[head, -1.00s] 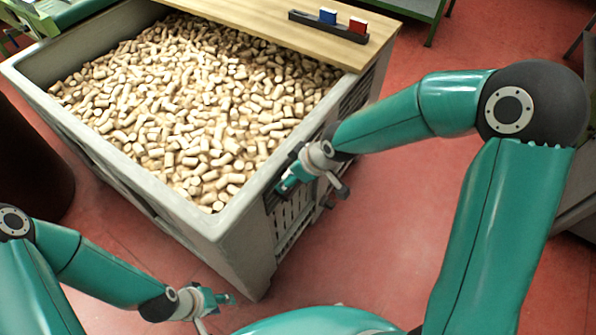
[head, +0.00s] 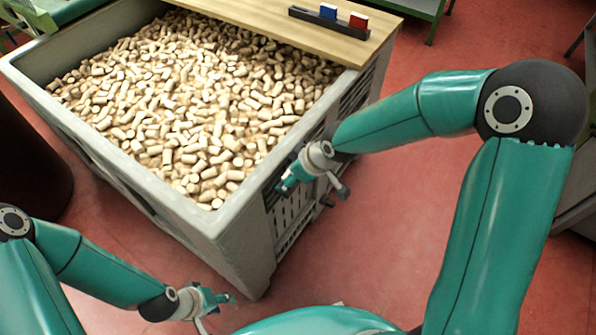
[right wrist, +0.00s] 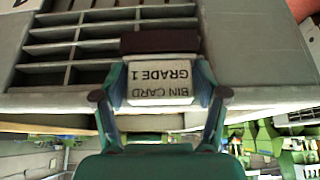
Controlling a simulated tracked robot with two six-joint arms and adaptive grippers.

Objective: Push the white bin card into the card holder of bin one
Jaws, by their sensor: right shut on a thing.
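The white bin card (right wrist: 162,82) shows in the right wrist view, with its print upside down. My right gripper (right wrist: 160,92) is shut on it, one finger at each side. The card's upper edge in that view meets a dark brown strip, seemingly the card holder (right wrist: 160,42), on the bin's grey wall. I cannot tell whether the card is inside it. In the head view my right gripper (head: 287,184) is at the right side wall of the grey bin (head: 240,235), and the card is hidden. My left gripper (head: 222,298) is low, in front of the bin; its fingers are too small to read.
The bin is full of corks (head: 190,110). A wooden board (head: 270,22) lies across its far end, bearing a dark rack (head: 328,26) with a blue and a red block. Slatted openings (right wrist: 75,45) lie beside the holder. Red floor (head: 390,240) is free right of the bin.

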